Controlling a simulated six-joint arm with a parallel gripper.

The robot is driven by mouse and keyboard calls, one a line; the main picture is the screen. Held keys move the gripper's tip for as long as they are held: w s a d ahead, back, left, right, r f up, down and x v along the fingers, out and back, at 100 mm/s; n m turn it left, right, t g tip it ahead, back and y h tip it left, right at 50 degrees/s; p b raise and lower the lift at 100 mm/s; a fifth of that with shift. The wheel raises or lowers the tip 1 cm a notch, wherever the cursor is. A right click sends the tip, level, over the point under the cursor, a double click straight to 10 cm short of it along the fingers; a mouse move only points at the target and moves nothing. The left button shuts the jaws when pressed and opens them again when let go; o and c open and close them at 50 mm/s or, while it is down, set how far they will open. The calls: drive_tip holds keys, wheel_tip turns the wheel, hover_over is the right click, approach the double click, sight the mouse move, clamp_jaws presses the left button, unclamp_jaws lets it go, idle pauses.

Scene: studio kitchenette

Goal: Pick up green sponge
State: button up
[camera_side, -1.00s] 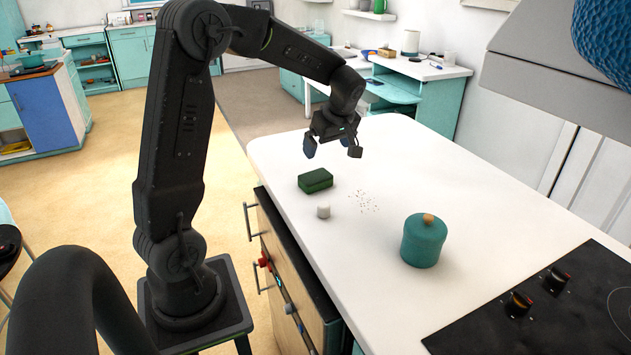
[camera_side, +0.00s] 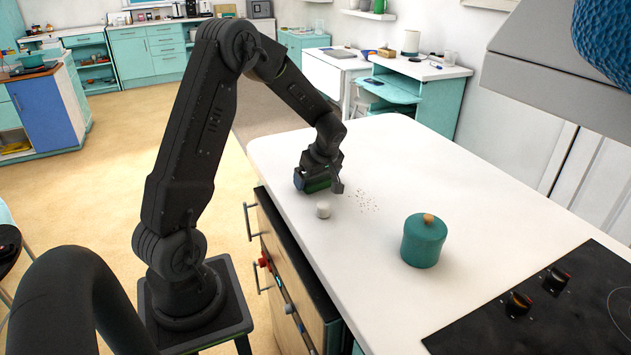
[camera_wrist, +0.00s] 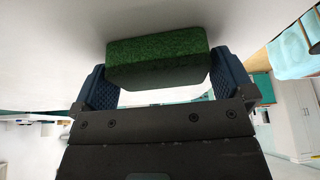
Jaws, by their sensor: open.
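The green sponge (camera_side: 317,186) is a dark green block on the white countertop, partly hidden by my gripper in the side view. It shows clearly in the wrist view (camera_wrist: 158,60). My gripper (camera_side: 318,188) is lowered over the sponge, with a finger on either side of it. In the wrist view my gripper (camera_wrist: 158,88) is open, its blue padded fingers to the left and right of the sponge. A narrow gap shows at the left finger; whether the right finger touches is hard to tell.
A teal lidded pot (camera_side: 424,243) stands farther right, before the black cooktop (camera_side: 545,305). The far part of the white countertop (camera_side: 400,150) is clear.

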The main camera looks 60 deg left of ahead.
drive_tip(key=c, duration=0.6)
drive_tip(key=shift+r, duration=0.1)
drive_tip(key=shift+r, duration=0.2)
wheel_tip(320, 180, up, 4)
drive_tip(key=shift+w+f, duration=0.1)
drive_tip(key=shift+f, duration=0.05)
drive_tip(key=s+a+r, duration=0.1)
drive_tip(key=s+r, duration=0.1)
drive_tip(key=s, duration=0.1)
drive_tip(key=s+a+r, duration=0.2)
drive_tip(key=s, duration=0.2)
drive_tip(key=s+a+r, duration=0.2)
drive_tip(key=s, duration=0.1)
drive_tip(key=shift+s+a+r, duration=0.1)
drive_tip(key=shift+s+r, duration=0.2)
drive_tip(key=shift+r, duration=0.05)
